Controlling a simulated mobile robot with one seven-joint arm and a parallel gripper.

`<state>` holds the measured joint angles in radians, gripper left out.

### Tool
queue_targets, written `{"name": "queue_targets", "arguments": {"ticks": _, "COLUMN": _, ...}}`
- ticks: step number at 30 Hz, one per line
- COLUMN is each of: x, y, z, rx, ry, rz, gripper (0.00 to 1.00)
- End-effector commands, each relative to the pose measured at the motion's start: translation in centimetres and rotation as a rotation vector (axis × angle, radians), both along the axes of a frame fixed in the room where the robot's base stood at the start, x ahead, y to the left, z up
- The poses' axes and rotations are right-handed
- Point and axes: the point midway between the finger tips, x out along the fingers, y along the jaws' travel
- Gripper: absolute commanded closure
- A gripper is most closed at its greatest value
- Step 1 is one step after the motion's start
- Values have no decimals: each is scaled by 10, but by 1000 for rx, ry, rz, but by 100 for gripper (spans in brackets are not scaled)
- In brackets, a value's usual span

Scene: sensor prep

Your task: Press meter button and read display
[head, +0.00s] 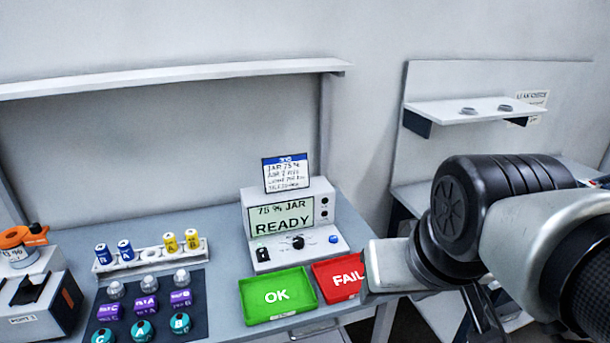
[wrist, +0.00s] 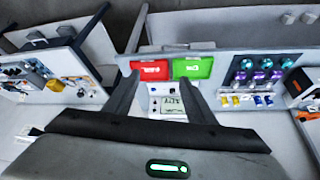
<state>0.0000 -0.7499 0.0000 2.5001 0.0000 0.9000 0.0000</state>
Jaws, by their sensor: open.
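The white meter (head: 264,212) stands on the bench in the head view, behind the trays. Its display (head: 281,216) reads "75 % JAR" and "READY". Its sloped front carries a blue round button (head: 333,239) at the right, a black knob (head: 298,241) in the middle and a black switch (head: 263,254) at the left. A card on top bears small print, partly legible as "JAR 75 %". In the wrist view, my gripper (wrist: 163,78) is open and empty, its fingers apart with the meter (wrist: 155,104) seen between them. My arm is right of the meter.
A green OK tray (head: 260,309) and a red FAIL tray (head: 330,286) lie before the meter; my arm hides part of the red one. Left are a white rack (head: 152,262) of vials and a dark mat (head: 195,318) of capped jars. A shelf (head: 180,76) runs above.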

Motion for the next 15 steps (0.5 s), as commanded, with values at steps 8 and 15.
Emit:
{"name": "queue_targets", "arguments": {"ticks": 8, "x": 0, "y": 0, "z": 0, "rx": 0, "ry": 0, "rz": 0, "gripper": 53}}
{"name": "queue_targets", "arguments": {"ticks": 15, "x": 0, "y": 0, "z": 0, "rx": 0, "ry": 0, "rz": 0, "gripper": 94}}
